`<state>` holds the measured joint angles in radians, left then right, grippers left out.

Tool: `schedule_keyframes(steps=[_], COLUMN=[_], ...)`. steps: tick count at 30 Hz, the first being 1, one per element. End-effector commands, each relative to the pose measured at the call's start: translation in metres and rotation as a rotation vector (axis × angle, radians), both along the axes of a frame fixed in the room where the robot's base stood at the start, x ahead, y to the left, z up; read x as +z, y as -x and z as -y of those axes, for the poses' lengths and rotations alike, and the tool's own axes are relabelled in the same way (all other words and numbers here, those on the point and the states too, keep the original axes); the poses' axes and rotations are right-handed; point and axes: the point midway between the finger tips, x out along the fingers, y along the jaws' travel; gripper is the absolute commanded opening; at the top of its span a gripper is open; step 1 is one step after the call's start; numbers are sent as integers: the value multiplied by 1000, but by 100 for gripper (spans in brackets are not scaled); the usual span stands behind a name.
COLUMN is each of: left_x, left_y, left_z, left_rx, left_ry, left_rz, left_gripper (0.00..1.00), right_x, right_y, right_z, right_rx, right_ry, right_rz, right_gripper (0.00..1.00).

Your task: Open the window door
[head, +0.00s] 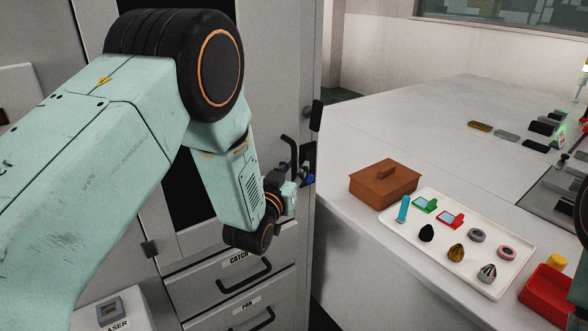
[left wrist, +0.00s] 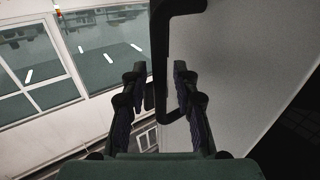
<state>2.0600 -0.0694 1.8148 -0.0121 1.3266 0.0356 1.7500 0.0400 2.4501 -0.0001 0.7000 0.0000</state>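The window door (head: 268,75) is a grey cabinet door with a dark glass pane (head: 190,195), largely hidden behind my left arm. Its black bar handle (head: 289,143) stands out near the door's right edge. My left gripper (head: 300,176) is at this handle in the head view. In the left wrist view, the gripper's two fingers (left wrist: 160,75) are spread, with the handle (left wrist: 159,50) running between them. Gaps show between the fingers and the bar, so the gripper is open around it. My right gripper is not in view.
Drawers with black handles, one labelled CATCH (head: 240,270), sit below the door. A white counter (head: 400,130) stands close on the right, carrying a brown lidded box (head: 384,184), a white tray (head: 430,245) of small items and a red bin (head: 548,295).

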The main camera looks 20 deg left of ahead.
Motion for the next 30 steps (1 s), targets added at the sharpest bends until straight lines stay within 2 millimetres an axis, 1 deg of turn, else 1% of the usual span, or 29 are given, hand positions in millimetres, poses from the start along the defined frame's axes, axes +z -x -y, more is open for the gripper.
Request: schedule_keyframes(steps=[1, 9, 30], left_x=[0, 0, 1], left_y=[0, 0, 0], left_z=[0, 0, 1], left_rx=[0, -1, -2], left_ry=[0, 0, 0], left_rz=[0, 0, 2], left_gripper=[22, 0, 0], right_x=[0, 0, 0], right_y=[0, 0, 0], right_z=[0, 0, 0], right_rx=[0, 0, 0], right_ry=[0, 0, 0], right_rz=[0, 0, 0], right_gripper=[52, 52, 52])
